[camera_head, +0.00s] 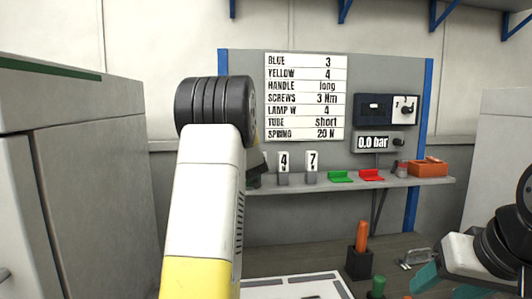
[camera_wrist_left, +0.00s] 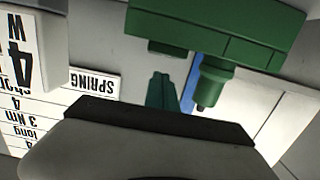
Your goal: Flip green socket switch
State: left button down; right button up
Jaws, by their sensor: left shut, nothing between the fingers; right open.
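A large green fixture (camera_wrist_left: 215,25) fills the top of the left wrist view, with a short green cylinder (camera_wrist_left: 213,80) ending in a dark tip. I cannot tell whether this is the green socket or where its switch lies. My left gripper (camera_wrist_left: 165,78) shows there as a narrow green tapered pair of fingers, shut and empty, near the fixture; contact is unclear. In the head view my left arm crosses the middle and its gripper is hidden behind it. My right gripper (camera_head: 445,286) is open and empty at the lower right, with teal fingers.
A wall board holds a printed list (camera_head: 305,97) and a dark control panel (camera_head: 388,108). A grey cabinet (camera_head: 95,180) stands at left.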

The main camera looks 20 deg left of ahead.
pick_arm(q)
jog(key=shift+w+f, duration=0.1)
jog(key=shift+f, duration=0.85)
jog(key=shift+w+a+f, duration=0.2)
jog(key=shift+f, duration=0.25)
jog(key=shift+v, duration=3.9)
